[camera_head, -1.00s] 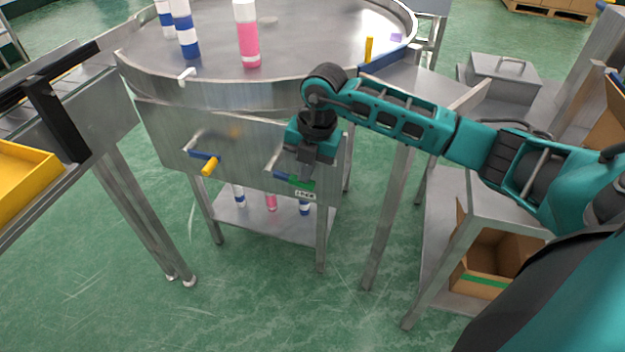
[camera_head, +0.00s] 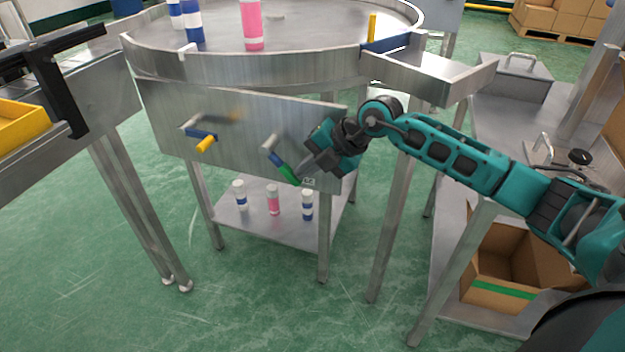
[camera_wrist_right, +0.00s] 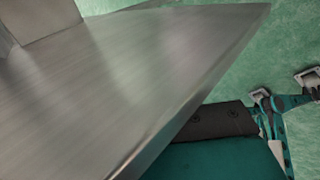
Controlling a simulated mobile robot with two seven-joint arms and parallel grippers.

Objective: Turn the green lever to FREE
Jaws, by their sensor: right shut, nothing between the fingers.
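The green lever (camera_head: 288,174) is on the front panel (camera_head: 235,112) of the round steel table. Its blue arm runs from a metal pivot down and to the right, ending in the green grip. My right gripper (camera_head: 300,172) is shut with nothing between its fingers, its tip close beside the green grip; I cannot tell if they touch. A small label (camera_head: 308,181) shows by the grip, too small to read. The right wrist view shows neither lever nor fingertips. My left gripper is not in view.
A yellow-handled lever (camera_head: 204,143) is left on the same panel. The round table (camera_head: 310,40) carries several cans, and its lower shelf (camera_head: 262,222) holds three. A steel chute (camera_head: 425,75) juts out above my right forearm. A cardboard box (camera_head: 500,290) is at the lower right.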

